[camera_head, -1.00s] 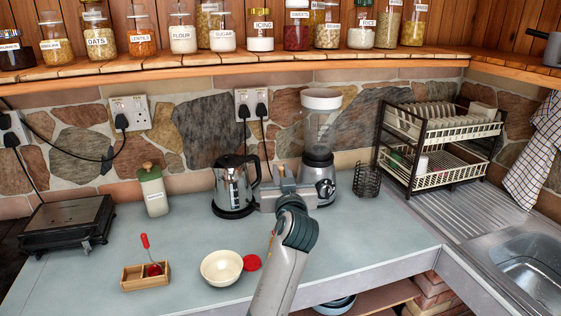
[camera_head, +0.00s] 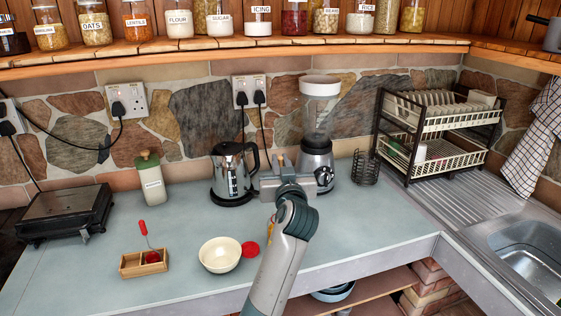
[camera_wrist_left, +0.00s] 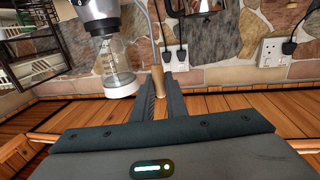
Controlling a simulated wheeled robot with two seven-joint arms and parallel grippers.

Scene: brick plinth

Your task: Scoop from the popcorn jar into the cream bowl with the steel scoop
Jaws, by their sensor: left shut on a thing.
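The cream bowl (camera_head: 220,255) stands upright on the counter, left of my left forearm. My left gripper (camera_head: 287,176) is above the counter, in front of the kettle and blender. In the left wrist view it is shut on a wooden handle (camera_wrist_left: 157,80) with a thin grey stem, apparently the steel scoop; its scoop end is not clear. A yellow sliver (camera_head: 270,229) beside my forearm may be the popcorn jar, mostly hidden behind the arm. A red lid (camera_head: 250,249) lies right of the bowl. My right gripper is not in view.
A wooden caddy (camera_head: 130,270) holding a red-handled tool is left of the bowl. A steel kettle (camera_head: 230,175), a blender (camera_head: 317,160), a wire holder (camera_head: 366,168) and a dish rack (camera_head: 390,150) stand behind. The counter's left middle is clear.

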